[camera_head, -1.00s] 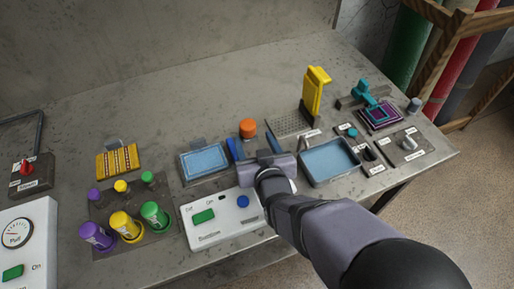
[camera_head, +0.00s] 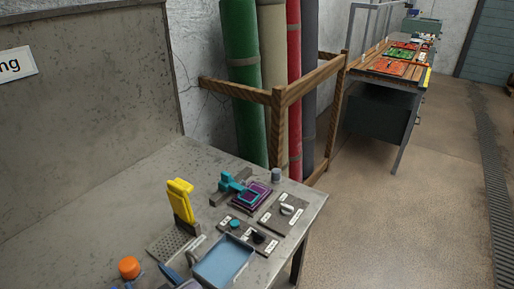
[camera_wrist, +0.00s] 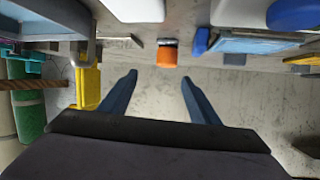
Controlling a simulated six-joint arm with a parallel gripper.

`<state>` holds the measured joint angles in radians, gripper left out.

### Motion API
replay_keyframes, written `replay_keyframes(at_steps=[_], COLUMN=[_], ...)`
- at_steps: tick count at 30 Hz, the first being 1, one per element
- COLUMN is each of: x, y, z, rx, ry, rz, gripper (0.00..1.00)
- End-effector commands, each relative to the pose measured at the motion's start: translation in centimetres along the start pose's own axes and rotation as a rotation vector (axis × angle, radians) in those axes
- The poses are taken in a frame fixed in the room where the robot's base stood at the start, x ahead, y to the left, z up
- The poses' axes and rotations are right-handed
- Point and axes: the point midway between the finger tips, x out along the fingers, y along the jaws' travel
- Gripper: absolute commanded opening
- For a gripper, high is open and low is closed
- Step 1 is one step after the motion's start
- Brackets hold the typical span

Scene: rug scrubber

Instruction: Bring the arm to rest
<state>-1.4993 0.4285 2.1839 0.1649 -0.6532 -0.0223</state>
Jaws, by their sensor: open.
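My gripper (camera_wrist: 158,77) is open and empty in the wrist view, with its two blue fingers spread. The orange-topped cylinder (camera_wrist: 167,55) shows beyond and roughly between the fingertips, with a visible gap to them. In the head view only part of my gripper shows at the bottom edge, close to the orange top (camera_head: 129,266) and the blue tray (camera_head: 222,264). The rest of my arm is out of the head view.
The grey workbench (camera_head: 110,220) holds a yellow upright tool (camera_head: 180,202), a teal and purple press (camera_head: 250,193) and a knob panel (camera_head: 286,211). Rolled rugs (camera_head: 241,80) stand in a wooden rack (camera_head: 275,97) behind it. Open floor (camera_head: 400,220) lies right.

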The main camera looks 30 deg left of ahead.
Motion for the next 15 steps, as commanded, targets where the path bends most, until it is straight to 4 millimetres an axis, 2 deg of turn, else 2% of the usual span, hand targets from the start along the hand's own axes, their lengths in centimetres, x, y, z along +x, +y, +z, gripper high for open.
replay_keyframes(at_steps=[5, 8, 9, 11, 12, 15], x=[-1.7, -3.7, -4.8, -6.6, -7.9, -11.6], y=[5.8, 10.7, 12.9, 16.5, 18.8, 23.9], z=[-2.1, -3.0, -3.0, -2.4, -1.5, 1.3], rx=[0.258, 0.451, 0.517, 0.581, 0.602, 0.622], ry=[0.021, 0.030, 0.025, -0.003, -0.036, -0.138], rz=[0.091, 0.170, 0.211, 0.281, 0.330, 0.445], gripper=[0.56, 0.56, 0.56, 0.56, 0.56, 0.56])
